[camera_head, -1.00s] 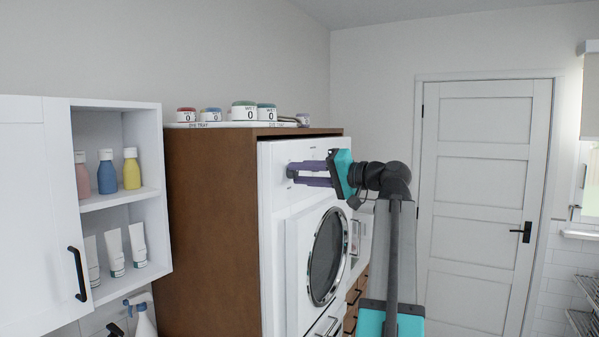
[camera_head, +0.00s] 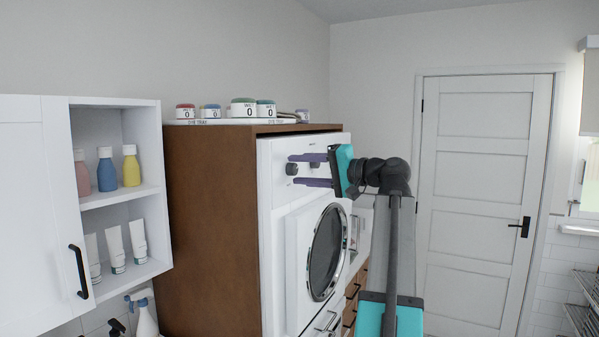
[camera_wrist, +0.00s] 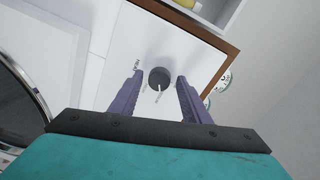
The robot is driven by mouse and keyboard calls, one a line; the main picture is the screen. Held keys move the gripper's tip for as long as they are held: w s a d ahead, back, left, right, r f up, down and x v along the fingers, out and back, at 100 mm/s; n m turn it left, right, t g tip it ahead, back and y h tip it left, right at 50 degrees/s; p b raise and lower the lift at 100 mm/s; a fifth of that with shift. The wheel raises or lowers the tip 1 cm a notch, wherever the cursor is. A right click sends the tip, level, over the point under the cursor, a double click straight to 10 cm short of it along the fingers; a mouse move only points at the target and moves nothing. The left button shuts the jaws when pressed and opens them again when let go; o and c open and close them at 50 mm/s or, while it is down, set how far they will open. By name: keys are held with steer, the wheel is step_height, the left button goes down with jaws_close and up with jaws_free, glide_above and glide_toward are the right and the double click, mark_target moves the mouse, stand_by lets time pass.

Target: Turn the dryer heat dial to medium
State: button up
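The dryer (camera_head: 275,215) is white, with a round dark door, and is set in a brown wooden cabinet. Its heat dial (camera_wrist: 159,77) is a dark round knob with a white pointer mark, beside a "HEAT" label in the wrist view. The pointer aims toward the bottom of that view, near small lettering too small to read. In the head view the dial (camera_head: 291,169) shows at the purple fingertips. My gripper (camera_wrist: 157,90) is open, one finger on each side of the dial, with gaps between. It also shows in the head view (camera_head: 293,170).
A tray (camera_head: 230,123) with several lidded jars stands on the cabinet top. A white shelf unit (camera_head: 120,197) with bottles and tubes is at left. A closed white door (camera_head: 485,200) is at right.

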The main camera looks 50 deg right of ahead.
steer(key=shift+s, duration=0.1)
stand_by(0.3)
steer(key=shift+b+v, duration=0.5)
steer(key=shift+v, duration=0.35)
steer(key=b+v, duration=0.3)
steer(key=v, duration=0.9)
steer(key=shift+b, duration=0.3)
